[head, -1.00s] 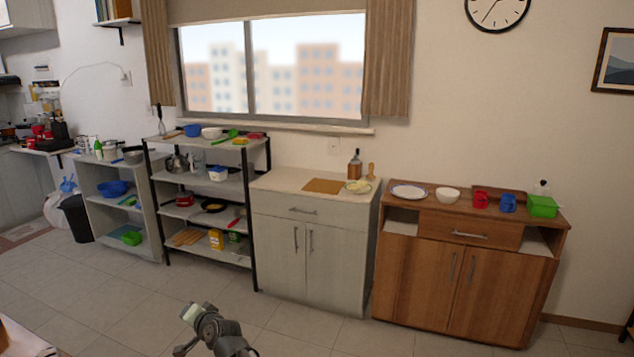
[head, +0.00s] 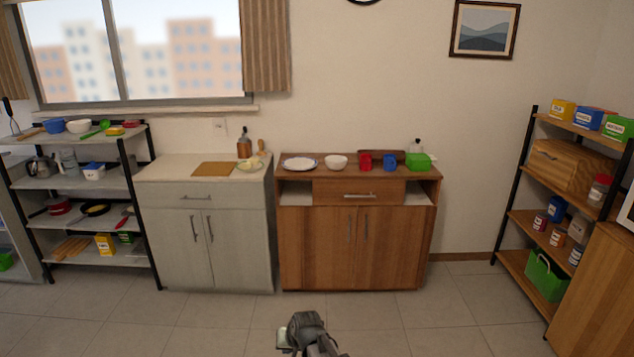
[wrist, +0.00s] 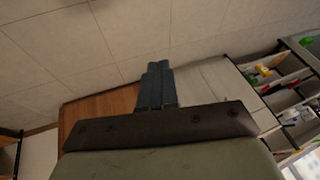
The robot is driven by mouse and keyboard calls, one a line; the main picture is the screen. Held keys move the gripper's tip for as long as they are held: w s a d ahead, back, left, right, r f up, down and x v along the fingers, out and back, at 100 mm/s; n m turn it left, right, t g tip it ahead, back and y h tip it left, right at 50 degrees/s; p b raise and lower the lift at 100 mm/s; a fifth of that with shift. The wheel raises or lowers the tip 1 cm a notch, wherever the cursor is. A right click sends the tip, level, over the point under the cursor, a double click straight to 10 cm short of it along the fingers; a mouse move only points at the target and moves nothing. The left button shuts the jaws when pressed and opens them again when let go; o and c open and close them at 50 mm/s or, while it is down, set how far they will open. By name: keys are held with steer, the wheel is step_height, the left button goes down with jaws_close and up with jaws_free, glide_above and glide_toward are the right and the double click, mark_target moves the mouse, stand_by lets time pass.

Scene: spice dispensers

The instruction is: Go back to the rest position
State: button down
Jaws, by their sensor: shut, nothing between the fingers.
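My gripper (wrist: 156,85) shows in the wrist view with its dark fingers pressed together and nothing between them. The floor tiles and the front of the wooden cabinet lie beyond it. In the head view my arm (head: 305,332) shows at the bottom middle, low over the floor, in front of the wooden cabinet and apart from it. The fingertips cannot be made out in the head view.
The wooden cabinet (head: 357,245) holds a plate, a bowl, mugs and a green box on top. A grey cabinet (head: 205,235) and a black-framed shelf (head: 78,183) stand left. A wooden shelf (head: 520,222) stands right. The tiled floor (head: 200,325) is clear.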

steer(key=s+d+f+g+h, duration=0.15)
steer(key=s+d, duration=0.25)
steer(key=d, duration=0.5)
steer(key=s+d+f+m+g+h, duration=0.15)
steer(key=s+d, duration=0.25)
steer(key=d, duration=0.5)
steer(key=s+d+f+g+h, duration=0.1)
steer(key=s+d+f, duration=0.2)
steer(key=d, duration=0.6)
steer(key=s+f+g, duration=0.2)
steer(key=s+f, duration=0.4)
steer(key=s, duration=0.4)
steer(key=s+f+g, duration=0.2)
steer(key=s+f, duration=0.5)
steer(key=s, duration=0.3)
steer(key=s+a+f+g, duration=0.1)
steer(key=s+f+g, duration=0.1)
steer(key=s+f, duration=0.5)
steer(key=s, duration=0.3)
steer(key=shift+g, duration=0.4)
